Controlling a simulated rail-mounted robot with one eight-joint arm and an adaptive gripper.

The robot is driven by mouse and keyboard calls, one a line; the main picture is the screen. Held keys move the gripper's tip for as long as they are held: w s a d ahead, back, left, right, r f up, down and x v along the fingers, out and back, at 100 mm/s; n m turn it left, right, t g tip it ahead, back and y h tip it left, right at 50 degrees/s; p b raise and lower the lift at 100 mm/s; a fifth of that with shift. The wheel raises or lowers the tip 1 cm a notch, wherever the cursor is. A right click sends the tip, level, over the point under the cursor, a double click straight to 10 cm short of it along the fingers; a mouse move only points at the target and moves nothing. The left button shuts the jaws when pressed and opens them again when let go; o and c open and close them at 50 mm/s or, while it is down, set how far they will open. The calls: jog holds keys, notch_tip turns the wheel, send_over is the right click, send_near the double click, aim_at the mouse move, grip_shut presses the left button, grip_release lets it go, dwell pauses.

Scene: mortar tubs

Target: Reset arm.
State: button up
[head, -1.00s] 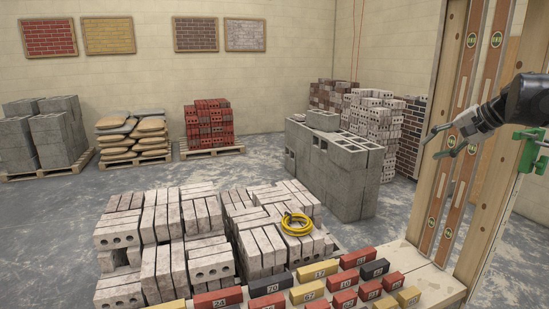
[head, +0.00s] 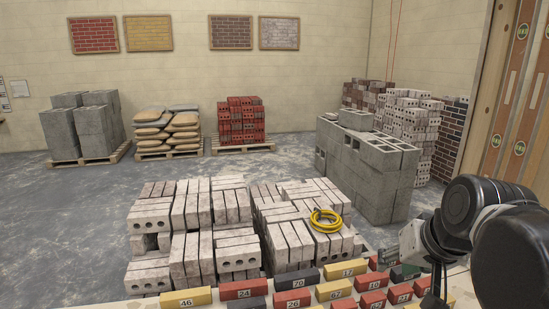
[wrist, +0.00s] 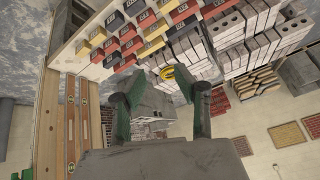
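My arm reaches in at the right edge of the head view, with its dark rounded links in front of the wooden frame. My gripper (wrist: 160,98) shows in the wrist view with its two green and black fingers spread apart. Nothing is between the fingers; the grey blocks seen through the gap are farther off. In the head view the fingertips are partly hidden behind my arm at the lower right.
Numbered coloured bricks (head: 293,300) lie in rows on a pale bench below. Beyond them are stacked pale bricks (head: 190,215) with a yellow hose coil (head: 326,221) on top. A grey block wall (head: 365,175) stands behind.

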jog(key=s+a+f+n, duration=0.2)
jog(key=s+f, duration=0.4)
jog(key=f, duration=0.1)
jog(key=shift+s+a+t+h+b, duration=0.3)
jog(key=shift+a+b, duration=0.05)
dwell(1.4)
